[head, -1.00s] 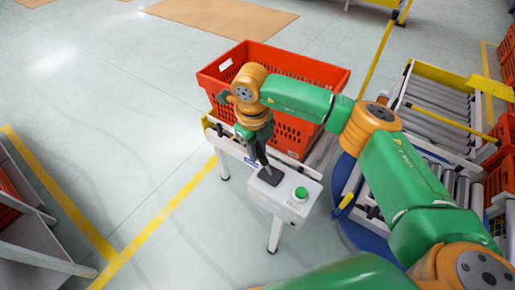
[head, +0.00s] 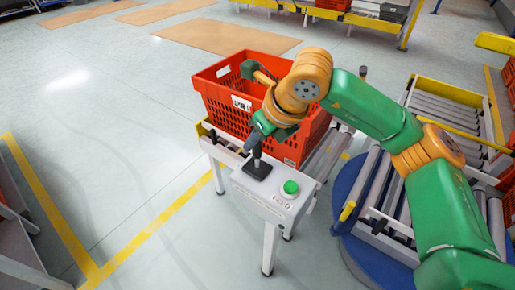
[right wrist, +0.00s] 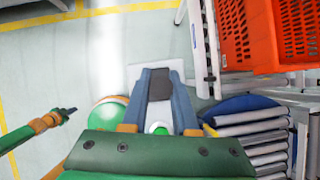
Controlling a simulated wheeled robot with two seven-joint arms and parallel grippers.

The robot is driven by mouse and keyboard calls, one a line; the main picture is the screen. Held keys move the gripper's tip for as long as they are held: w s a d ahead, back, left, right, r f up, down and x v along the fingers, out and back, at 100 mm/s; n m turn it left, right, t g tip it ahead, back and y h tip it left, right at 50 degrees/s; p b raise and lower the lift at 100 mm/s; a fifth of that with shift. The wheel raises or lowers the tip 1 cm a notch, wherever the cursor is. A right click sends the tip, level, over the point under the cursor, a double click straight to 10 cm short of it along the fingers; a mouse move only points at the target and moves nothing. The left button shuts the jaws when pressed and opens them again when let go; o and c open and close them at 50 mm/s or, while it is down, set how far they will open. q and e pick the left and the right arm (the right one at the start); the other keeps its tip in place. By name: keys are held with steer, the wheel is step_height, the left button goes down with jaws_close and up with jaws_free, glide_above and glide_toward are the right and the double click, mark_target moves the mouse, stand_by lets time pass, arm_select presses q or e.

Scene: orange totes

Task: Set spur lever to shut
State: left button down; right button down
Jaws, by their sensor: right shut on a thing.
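The spur lever (head: 257,166) is a short dark stick on a black plate, on top of a white control box (head: 268,203) with a green button (head: 290,187). My right gripper (head: 257,142) is shut on the lever's upper end, which its jaws mostly hide; the stick looks nearly upright. In the right wrist view, the two blue-grey fingers (right wrist: 161,92) flank the dark lever plate (right wrist: 160,84). A green and orange arm part with a dark tip, likely my left gripper (right wrist: 68,111), shows small at the left; its jaws are unclear.
A red-orange tote (head: 225,112) stands just behind the box, close to my right wrist. Roller conveyors (head: 440,125) and a blue round base (head: 365,225) lie to the right. The floor (head: 150,190) to the left is clear, with yellow lines.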

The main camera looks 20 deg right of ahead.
steer(key=shift+r, duration=0.2)
steer(key=c, duration=0.7)
jaws_free()
steer(key=shift+f, duration=0.1)
steer(key=v, duration=0.7)
steer(key=shift+b, duration=0.4)
